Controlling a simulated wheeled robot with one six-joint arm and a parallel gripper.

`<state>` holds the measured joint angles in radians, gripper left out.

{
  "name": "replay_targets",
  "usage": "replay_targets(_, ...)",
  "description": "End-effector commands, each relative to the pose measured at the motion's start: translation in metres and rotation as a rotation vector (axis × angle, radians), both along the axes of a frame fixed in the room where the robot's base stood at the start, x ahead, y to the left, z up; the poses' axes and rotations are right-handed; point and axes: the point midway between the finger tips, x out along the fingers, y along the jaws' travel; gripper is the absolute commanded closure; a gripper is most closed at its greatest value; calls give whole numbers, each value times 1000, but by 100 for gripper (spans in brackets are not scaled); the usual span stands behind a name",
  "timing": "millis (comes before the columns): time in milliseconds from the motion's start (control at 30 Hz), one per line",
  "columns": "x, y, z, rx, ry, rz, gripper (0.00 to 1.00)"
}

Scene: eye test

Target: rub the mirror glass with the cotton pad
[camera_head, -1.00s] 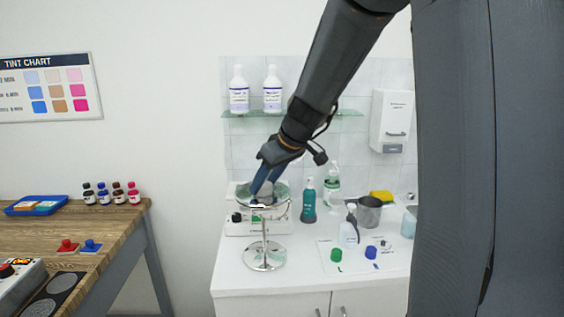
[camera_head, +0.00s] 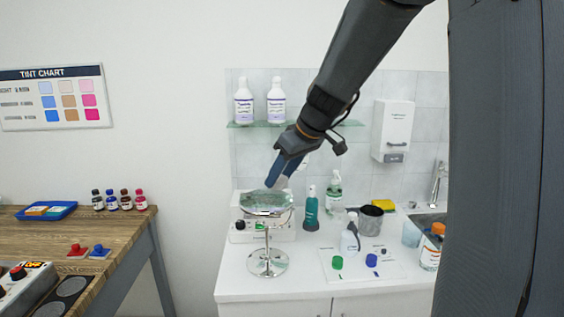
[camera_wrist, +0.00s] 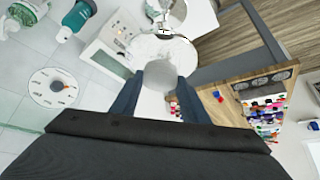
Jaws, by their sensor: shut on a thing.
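The round mirror (camera_head: 258,203) stands on a thin metal stem and round foot on the white counter. Its glass faces up, slightly tilted, and also shows beyond the fingertips in the wrist view (camera_wrist: 180,52). My gripper (camera_head: 279,183) points down over the right part of the mirror, with its blue fingertips a little above the glass. In the wrist view my gripper (camera_wrist: 162,86) is shut on a pale round cotton pad (camera_wrist: 160,74). The pad is hard to make out in the head view. Whether it touches the glass I cannot tell.
A white device (camera_head: 242,233) stands close behind the mirror. A teal bottle (camera_head: 311,212), a spray bottle (camera_head: 350,236), a metal cup (camera_head: 371,222) and a mat with caps stand to the right. A glass shelf (camera_head: 240,125) with two bottles is above. A wooden table (camera_head: 120,225) is at left.

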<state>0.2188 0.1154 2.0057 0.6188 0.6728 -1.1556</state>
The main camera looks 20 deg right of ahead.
Motion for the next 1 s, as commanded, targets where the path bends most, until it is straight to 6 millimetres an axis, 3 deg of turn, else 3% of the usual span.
replay_targets(300,0,1,24,-1,-1,3,77)
replay_targets(1000,0,1,24,-1,-1,2,77)
